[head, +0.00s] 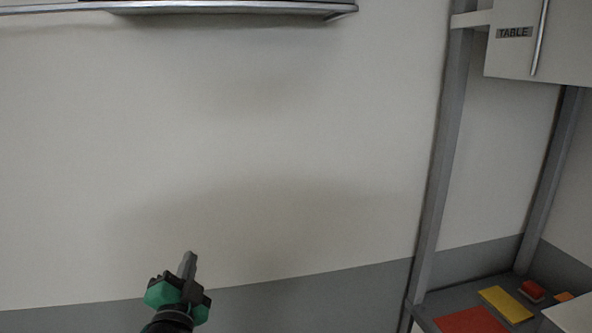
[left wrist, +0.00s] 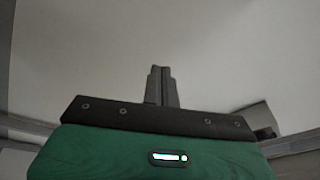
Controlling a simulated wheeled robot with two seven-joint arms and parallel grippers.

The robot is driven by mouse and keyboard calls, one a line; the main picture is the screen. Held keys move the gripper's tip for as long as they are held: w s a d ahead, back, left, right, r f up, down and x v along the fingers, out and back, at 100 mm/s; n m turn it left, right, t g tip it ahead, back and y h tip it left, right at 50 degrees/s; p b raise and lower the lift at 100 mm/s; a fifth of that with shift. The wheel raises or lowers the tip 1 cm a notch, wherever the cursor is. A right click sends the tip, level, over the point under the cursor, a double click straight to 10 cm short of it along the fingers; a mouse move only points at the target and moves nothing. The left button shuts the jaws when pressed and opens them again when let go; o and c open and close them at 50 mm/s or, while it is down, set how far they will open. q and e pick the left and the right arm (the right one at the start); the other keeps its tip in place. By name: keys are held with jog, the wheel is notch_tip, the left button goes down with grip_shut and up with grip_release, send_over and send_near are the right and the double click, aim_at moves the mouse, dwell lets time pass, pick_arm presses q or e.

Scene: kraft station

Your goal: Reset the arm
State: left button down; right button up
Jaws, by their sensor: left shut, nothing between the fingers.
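My left gripper (head: 189,262) is at the lower left of the head view, raised in front of the bare wall. Its green and black body sits at the end of my arm, and its narrow grey fingers point up. In the left wrist view, the fingers of my left gripper (left wrist: 161,84) are together with nothing between them. My right gripper is in neither view.
A grey shelf (head: 440,302) at the lower right holds a red sheet (head: 470,321), a yellow sheet (head: 506,303) and a red block (head: 532,291). A grey post (head: 440,160) and a cabinet labelled TABLE (head: 550,45) stand right. A ledge (head: 230,8) runs along the top. The middle is clear.

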pick_arm(q)
jog(key=s+a+f+n+g, duration=0.1)
jog(key=s+f+n+g, duration=0.3)
jog(key=f, duration=0.6)
jog(key=s+a+f+n+g, duration=0.15)
jog(key=s+f+g, duration=0.35)
jog(key=f, duration=0.5)
jog(key=s+f+n+g+h, duration=0.1)
jog(key=s+f+g, duration=0.4)
jog(key=s, duration=0.7)
jog(key=s+f+n+g+h, duration=0.1)
jog(key=s+f+n+g, duration=0.15)
jog(key=s+f, duration=0.7)
notch_tip(320, 180, down, 31)
jog(key=s+m+g, duration=0.1)
jog(key=s+g, duration=0.1)
jog(key=s, duration=0.1)
jog(key=s+a+f+g, duration=0.1)
jog(key=s+a+f, duration=0.1)
jog(key=s+f, duration=1.6)
jog(key=shift+s+a+y, duration=0.15)
jog(key=shift+a+y, duration=0.1)
jog(key=shift+y, duration=0.05)
